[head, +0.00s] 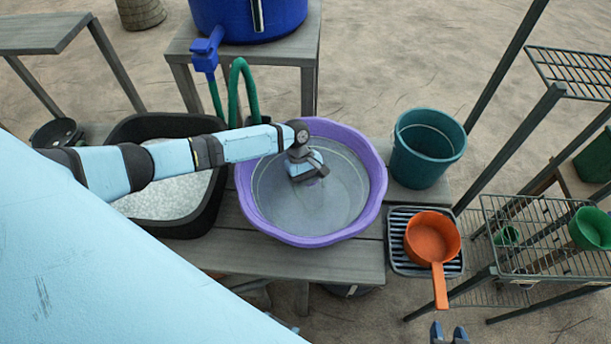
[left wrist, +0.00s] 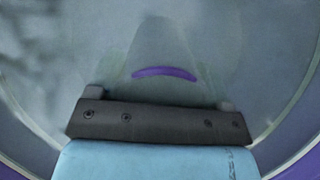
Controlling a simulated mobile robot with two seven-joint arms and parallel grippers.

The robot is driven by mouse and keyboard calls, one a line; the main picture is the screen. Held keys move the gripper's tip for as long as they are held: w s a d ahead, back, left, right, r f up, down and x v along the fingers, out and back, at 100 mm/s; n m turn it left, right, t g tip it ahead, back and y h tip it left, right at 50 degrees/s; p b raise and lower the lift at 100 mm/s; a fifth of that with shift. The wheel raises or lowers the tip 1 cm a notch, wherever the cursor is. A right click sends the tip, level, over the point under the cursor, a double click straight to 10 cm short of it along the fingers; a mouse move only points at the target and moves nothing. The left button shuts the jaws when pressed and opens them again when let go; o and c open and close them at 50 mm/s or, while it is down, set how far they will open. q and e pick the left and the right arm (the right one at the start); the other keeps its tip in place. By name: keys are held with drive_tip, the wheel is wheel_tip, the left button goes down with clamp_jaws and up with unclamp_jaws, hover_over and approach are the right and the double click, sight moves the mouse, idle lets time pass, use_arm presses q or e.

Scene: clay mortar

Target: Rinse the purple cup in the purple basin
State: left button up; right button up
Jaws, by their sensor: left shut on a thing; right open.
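The purple basin (head: 378,178) stands on the wooden bench, with greyish water inside. My left arm reaches in from the left, and my left gripper (head: 316,172) points down into the basin, at or in the water. In the left wrist view a purple curved edge (left wrist: 165,72) shows just beyond the gripper body, seen through murky water. It looks like part of the purple cup, which my left gripper is shut on. The rest of the cup is hidden, and it does not show in the head view. My right gripper (head: 450,335) is open and empty at the bottom edge, low and right of the bench.
A black tub of whitish contents (head: 212,205) stands left of the basin. A teal bucket (head: 425,165) stands right, with an orange dipper (head: 432,236) on a dark rack (head: 399,254) before it. A blue barrel (head: 235,20) with tap stands behind. A wire shelf (head: 525,218) is at right.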

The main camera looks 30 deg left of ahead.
use_arm(q)
drive_tip(key=shift+w+d, duration=0.2)
drive_tip(key=shift+d, duration=0.2)
drive_tip(key=shift+s+a+p, duration=0.3)
drive_tip(key=shift+a+p, duration=0.1)
drive_tip(key=shift+a, duration=0.2)
drive_tip(key=shift+s+a+p, duration=0.3)
drive_tip(key=shift+a+p, duration=0.1)
drive_tip(key=shift+a, duration=0.15)
drive_tip(key=shift+w+d, duration=0.3)
drive_tip(key=shift+d, duration=0.3)
